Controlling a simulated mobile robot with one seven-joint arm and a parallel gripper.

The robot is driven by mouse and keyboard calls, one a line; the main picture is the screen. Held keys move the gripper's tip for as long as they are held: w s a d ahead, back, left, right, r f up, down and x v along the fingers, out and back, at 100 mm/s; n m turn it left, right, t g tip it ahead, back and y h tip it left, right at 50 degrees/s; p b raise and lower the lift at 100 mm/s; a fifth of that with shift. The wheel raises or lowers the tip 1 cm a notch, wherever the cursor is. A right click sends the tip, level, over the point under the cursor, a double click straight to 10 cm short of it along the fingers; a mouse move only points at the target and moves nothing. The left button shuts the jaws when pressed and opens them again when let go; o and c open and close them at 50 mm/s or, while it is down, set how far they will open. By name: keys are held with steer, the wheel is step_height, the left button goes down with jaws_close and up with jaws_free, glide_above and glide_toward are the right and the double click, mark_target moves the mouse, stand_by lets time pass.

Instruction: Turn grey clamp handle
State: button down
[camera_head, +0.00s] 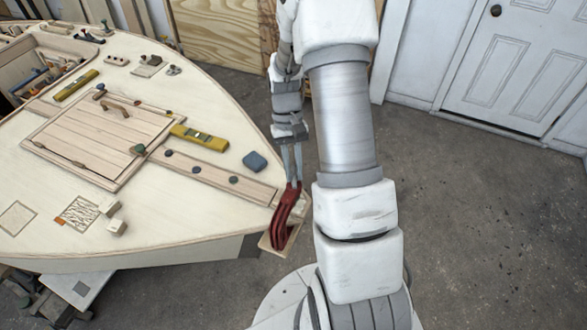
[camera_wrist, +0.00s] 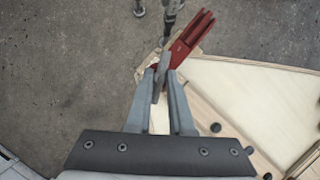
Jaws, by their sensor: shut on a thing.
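A red clamp (camera_head: 284,220) sits at the pointed end of the plywood hull, and it also shows in the wrist view (camera_wrist: 192,38). A grey clamp handle (camera_wrist: 160,80) lies between the fingers of my gripper (camera_wrist: 162,74), just below the red clamp in the wrist view. The fingers are close together and shut on the handle. In the head view my gripper (camera_head: 293,182) reaches down to the top of the red clamp, and the handle cannot be made out there.
The hull deck (camera_head: 200,225) spreads to the left, with a hatch (camera_head: 100,140), a yellow level (camera_head: 200,137), a blue block (camera_head: 255,161) and small wooden parts. Bare concrete floor (camera_head: 480,220) lies to the right, before a white door (camera_head: 520,65).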

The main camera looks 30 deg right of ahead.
steer(key=shift+f, duration=0.1)
steer(key=c, duration=0.7)
jaws_free()
steer(key=shift+c, duration=0.2)
steer(key=v, duration=1.7)
steer(key=shift+w+r, duration=0.15)
steer(key=shift+r, duration=0.05)
